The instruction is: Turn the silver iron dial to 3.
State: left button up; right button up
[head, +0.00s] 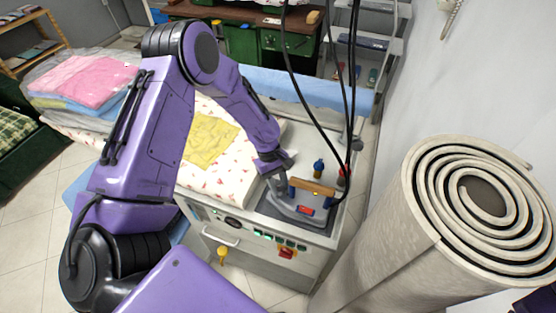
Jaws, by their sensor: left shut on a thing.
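The silver iron (297,211) rests on the dark plate at the right end of the ironing station. It has a wooden handle (313,187) on blue posts and a red-and-blue piece on its body. My left gripper (280,189) reaches down to the iron's left end, beside the handle. It is shut on a small part there, which looks to be the dial. The dial is hidden by the fingers, so its setting cannot be read. My right gripper is not in view.
Black cables (322,130) hang down to the iron's right side. A small blue bottle (318,168) stands behind the handle. A yellow cloth (208,139) lies on the patterned pad to the left. A large rolled carpet (395,235) stands close on the right.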

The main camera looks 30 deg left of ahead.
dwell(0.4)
pick_arm(q)
jog(key=o, duration=1.1)
jog(key=shift+c, duration=0.2)
jog(key=b+v, duration=0.2)
jog(key=v, duration=0.8)
jog(key=shift+r, duration=0.25)
